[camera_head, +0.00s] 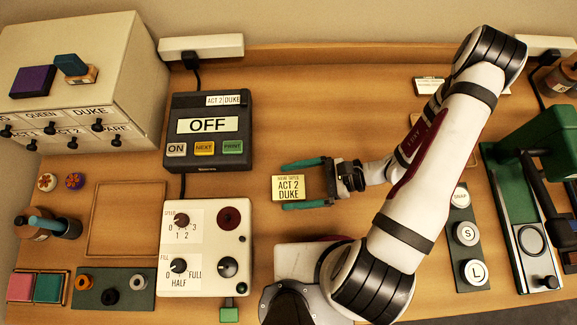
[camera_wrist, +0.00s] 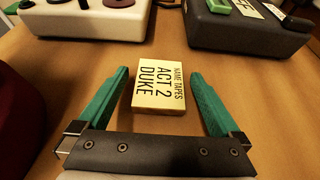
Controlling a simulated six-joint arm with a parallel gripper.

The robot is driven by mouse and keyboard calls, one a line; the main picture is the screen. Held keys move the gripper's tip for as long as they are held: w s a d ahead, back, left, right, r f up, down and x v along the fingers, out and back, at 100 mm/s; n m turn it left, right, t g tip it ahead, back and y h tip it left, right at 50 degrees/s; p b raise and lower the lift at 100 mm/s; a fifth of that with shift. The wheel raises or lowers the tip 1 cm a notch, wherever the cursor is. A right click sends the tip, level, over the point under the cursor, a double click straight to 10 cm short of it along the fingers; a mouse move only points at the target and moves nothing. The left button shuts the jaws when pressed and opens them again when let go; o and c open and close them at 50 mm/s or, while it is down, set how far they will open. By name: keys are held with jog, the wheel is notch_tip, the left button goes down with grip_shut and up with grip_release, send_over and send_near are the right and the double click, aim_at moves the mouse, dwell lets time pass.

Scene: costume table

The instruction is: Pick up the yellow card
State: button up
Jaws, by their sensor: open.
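The yellow card (camera_head: 289,188) reads "NAME TAPES ACT 2 DUKE" and lies on the wooden table, between the black OFF device and my arm. It looks like a small, thick block in the wrist view (camera_wrist: 159,86). My gripper (camera_head: 304,183) has green fingers and is open, pointing left in the head view, with its fingertips on either side of the card's right part. In the wrist view my gripper (camera_wrist: 160,88) has one finger on each side of the card, with a gap showing on both sides. The card is not gripped.
The black OFF device (camera_head: 208,155) and the white dial box (camera_head: 205,284) stand left of the card. A drawer cabinet (camera_head: 130,40) is at the back left. A green press (camera_head: 541,140) stands at the far right. Table around the card is bare.

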jog(key=shift+a+f, duration=0.15)
jog(key=shift+a, duration=0.1)
jog(key=c, duration=1.3)
